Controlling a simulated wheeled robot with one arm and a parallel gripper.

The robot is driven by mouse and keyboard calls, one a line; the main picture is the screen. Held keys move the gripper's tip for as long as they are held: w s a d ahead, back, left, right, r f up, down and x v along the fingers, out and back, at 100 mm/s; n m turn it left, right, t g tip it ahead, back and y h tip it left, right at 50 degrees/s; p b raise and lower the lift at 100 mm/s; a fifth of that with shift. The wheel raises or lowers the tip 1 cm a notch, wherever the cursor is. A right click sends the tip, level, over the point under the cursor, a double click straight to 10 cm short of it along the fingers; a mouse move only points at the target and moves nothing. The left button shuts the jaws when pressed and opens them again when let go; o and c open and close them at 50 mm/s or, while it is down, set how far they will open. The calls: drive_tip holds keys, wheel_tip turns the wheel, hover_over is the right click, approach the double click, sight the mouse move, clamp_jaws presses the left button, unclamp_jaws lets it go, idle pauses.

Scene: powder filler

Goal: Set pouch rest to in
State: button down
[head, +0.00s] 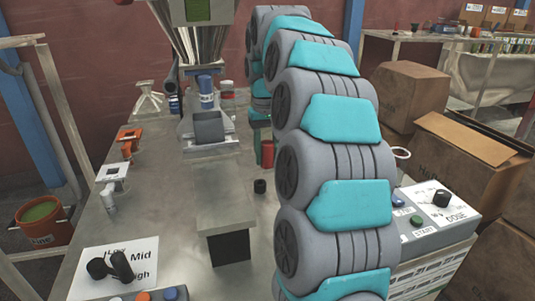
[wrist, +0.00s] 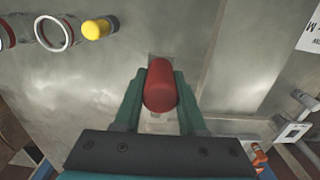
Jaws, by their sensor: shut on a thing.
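My gripper (wrist: 160,90) is shut on a red knob (wrist: 161,88) with a rounded end, with one green finger on each side of it. A pale patch of the surface shows at the knob's far and near ends. In the head view the red knob (head: 267,153) is at the right side of the machine's steel deck, beside the dark green gripper parts, and my arm hides much of this area. A grey sloped trough (head: 209,129) sits below the filler's funnel (head: 196,38). I cannot tell which part is the pouch rest itself.
A selector plate (head: 118,268) with a black knob is at the front left of the deck. A control box (head: 437,216) with a dial stands at the right. A small black knob (head: 260,186) stands on the deck. In the wrist view, a yellow-ended part (wrist: 96,29) is at the upper left.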

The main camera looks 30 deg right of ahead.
sight(266, 141)
drive_tip(key=shift+w, duration=0.15)
drive_tip(key=shift+c, duration=2.3)
unclamp_jaws()
drive_tip(key=shift+w+r, duration=0.1)
drive_tip(key=shift+r, duration=1.5)
drive_tip(key=shift+r+b, duration=0.15)
drive_tip(key=shift+b, duration=0.15)
drive_tip(key=s+a+b, duration=0.1)
drive_tip(key=s+a, duration=0.1)
drive_tip(key=s, duration=0.5)
drive_tip(key=s+a+r+b, duration=0.1)
drive_tip(key=s+a, duration=0.2)
drive_tip(key=s, duration=0.5)
drive_tip(key=shift+s+r, duration=0.2)
drive_tip(key=shift+r, duration=0.05)
drive_tip(key=s+a+f+n+g, duration=0.1)
drive_tip(key=s+a+f, duration=0.5)
drive_tip(key=s+f, duration=0.3)
drive_tip(key=s+a+f+n, duration=0.1)
drive_tip(key=s+a+f, duration=0.5)
drive_tip(key=s+f, duration=0.3)
wheel_tip(266, 141, down, 3)
drive_tip(key=shift+a+f+n+g, duration=0.2)
drive_tip(key=shift+n+g, duration=0.1)
drive_tip(key=shift+g, duration=0.1)
